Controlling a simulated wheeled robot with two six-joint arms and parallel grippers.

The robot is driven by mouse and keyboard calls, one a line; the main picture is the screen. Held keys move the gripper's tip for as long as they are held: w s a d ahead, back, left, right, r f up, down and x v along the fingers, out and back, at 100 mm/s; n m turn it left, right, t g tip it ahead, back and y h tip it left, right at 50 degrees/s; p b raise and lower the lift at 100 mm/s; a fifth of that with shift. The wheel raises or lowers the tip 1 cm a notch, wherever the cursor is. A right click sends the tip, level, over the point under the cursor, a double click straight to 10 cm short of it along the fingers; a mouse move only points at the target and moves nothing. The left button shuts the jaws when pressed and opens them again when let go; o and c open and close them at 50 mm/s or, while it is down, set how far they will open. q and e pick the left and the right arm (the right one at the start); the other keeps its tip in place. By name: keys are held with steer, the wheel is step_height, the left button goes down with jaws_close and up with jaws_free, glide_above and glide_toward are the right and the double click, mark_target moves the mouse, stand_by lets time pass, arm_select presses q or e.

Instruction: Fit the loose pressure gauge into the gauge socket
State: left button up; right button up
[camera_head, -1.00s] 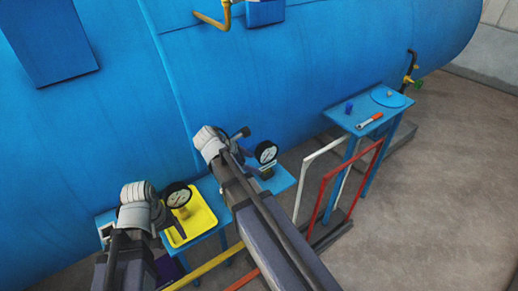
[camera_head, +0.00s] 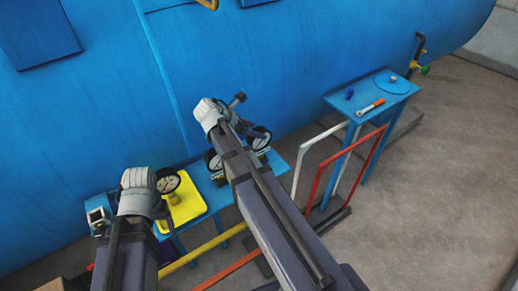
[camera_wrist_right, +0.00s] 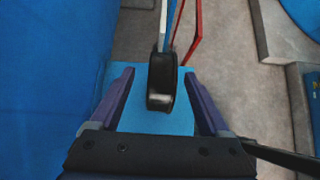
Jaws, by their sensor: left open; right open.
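A round black gauge with a white face (camera_head: 167,181) stands on a brass fitting (camera_head: 173,198) in the yellow tray (camera_head: 188,212). A second gauge (camera_head: 260,138) stands at the right on the blue shelf (camera_head: 277,162); a third (camera_head: 213,160) is partly hidden behind my right arm. My right gripper (camera_head: 248,133) is open by the right-hand gauge, its fingers mostly hidden. In the right wrist view, a black gauge (camera_wrist_right: 162,82) shows edge-on between my open fingers (camera_wrist_right: 158,73), touching neither visibly. I cannot tell which fitting is the socket.
The big blue vessel (camera_head: 300,60) stands behind the shelf. A blue side table (camera_head: 345,105) at the right holds an orange-handled tool (camera_head: 370,107) and small parts. White (camera_head: 308,150) and red (camera_head: 325,170) rails stand in front of it. Open floor lies at the right.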

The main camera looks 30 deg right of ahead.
mark_target(264, 132)
steer(key=shift+d+r+b+x, duration=0.1)
steer(key=shift+b+x, duration=0.75)
steer(key=shift+x, duration=0.45)
steer(key=shift+d+r+b+x, duration=0.15)
steer(key=shift+b+x, duration=0.65)
steer(key=shift+x, duration=0.5)
steer(key=shift+a, duration=0.1)
steer(key=shift+s+r, duration=0.1)
jaws_close()
